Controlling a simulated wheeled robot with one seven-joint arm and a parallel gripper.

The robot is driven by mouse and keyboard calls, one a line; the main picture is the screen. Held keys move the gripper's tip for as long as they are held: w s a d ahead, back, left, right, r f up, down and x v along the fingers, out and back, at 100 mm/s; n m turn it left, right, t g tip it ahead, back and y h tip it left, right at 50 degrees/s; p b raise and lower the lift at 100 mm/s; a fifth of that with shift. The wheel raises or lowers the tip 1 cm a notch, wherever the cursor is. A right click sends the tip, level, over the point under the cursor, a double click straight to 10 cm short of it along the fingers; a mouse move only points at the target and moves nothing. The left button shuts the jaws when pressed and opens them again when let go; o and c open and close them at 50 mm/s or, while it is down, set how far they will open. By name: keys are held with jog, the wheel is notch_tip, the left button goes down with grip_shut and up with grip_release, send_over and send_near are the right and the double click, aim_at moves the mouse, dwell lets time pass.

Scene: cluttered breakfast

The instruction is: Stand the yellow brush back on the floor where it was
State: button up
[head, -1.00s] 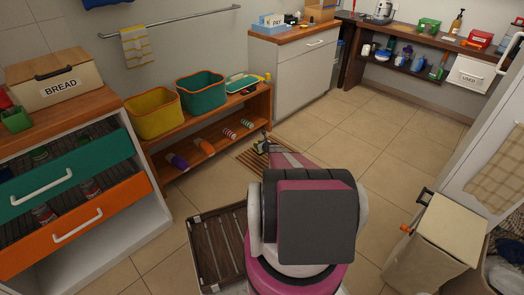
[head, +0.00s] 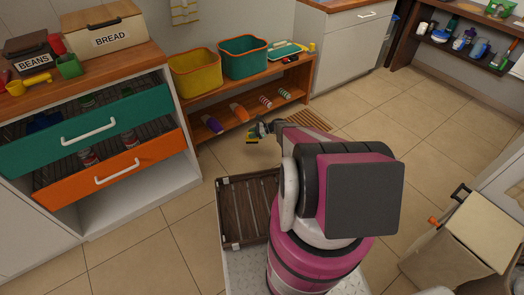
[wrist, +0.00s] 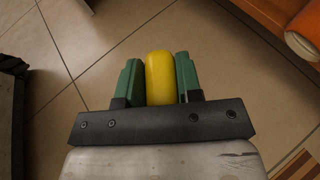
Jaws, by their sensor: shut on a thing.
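The yellow brush (wrist: 160,78) shows in the wrist view as a rounded yellow piece between my gripper's two green fingers. My gripper (wrist: 160,85) is shut on it. In the head view my gripper (head: 262,129) is at the far end of my arm, in front of the low shelf, with a bit of the yellow brush (head: 251,141) showing beside it over the floor tiles (head: 350,140). The brush's lower part is hidden, and I cannot tell whether it touches the floor.
A slatted wooden mat (head: 311,121) lies right of my gripper. A slatted dark tray (head: 221,212) is nearer me, on the left. A beige bin (head: 445,240) stands right. Bare tiles lie around my gripper.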

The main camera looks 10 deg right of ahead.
jog(key=s+a+n+g, duration=0.2)
jog(key=s+a, duration=0.2)
jog(key=shift+w+d+f, duration=0.9)
jog(key=shift+d+f, duration=0.85)
jog(key=shift+w+d+f, duration=0.9)
jog(key=shift+d+f, duration=0.85)
jog(key=shift+d, duration=0.05)
jog(key=shift+w+d+f, duration=0.9)
jog(key=shift+d+f, duration=0.85)
jog(key=o, duration=0.9)
jog(key=shift+f, duration=0.15)
jog(key=shift+o, duration=0.2)
